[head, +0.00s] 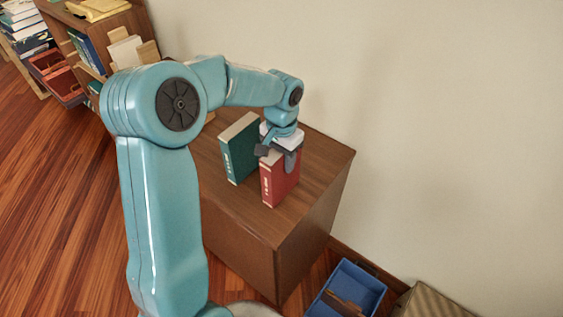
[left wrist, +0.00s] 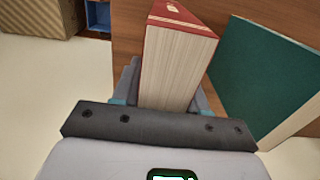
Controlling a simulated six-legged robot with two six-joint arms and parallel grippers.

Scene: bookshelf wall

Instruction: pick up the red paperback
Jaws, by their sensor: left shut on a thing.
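The red paperback (head: 279,183) stands upright on the brown cabinet top, near its right front part. My left gripper (head: 278,154) reaches down from above and is shut on the upper part of the red paperback. In the left wrist view the red paperback (left wrist: 176,62) sits between the two fingers of my left gripper (left wrist: 168,95), with its page edges toward the camera. Whether the book's bottom touches the cabinet top cannot be told for sure. My right gripper is not in view.
A green book (head: 239,149) stands upright just left of the red one; it also shows in the left wrist view (left wrist: 262,75). The cabinet (head: 243,247) has free top around them. A blue bin (head: 347,290) is on the floor, and a wall rises behind.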

